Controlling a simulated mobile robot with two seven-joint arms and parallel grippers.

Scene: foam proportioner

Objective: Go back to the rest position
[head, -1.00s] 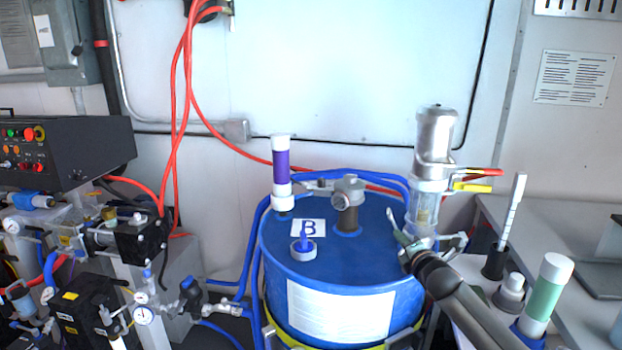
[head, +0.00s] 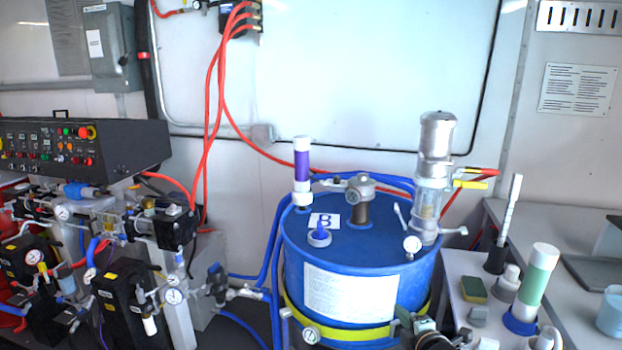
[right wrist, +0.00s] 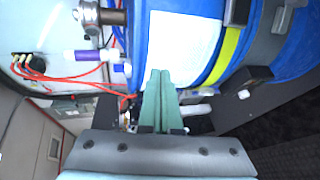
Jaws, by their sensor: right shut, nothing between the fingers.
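My right gripper (right wrist: 160,78) shows in the right wrist view with its two green fingers together and nothing between them. In that view the fingers lie over the side of the blue drum, near its white label, apparently without holding it. My left gripper is not in view.
The drum carries a pump (head: 435,150), a purple-banded tube (head: 302,165) and a blue cap (head: 319,236). A side table (head: 455,275) at right holds a green-banded tube (head: 538,283) and a sponge (head: 473,289). Valves and hoses crowd the left.

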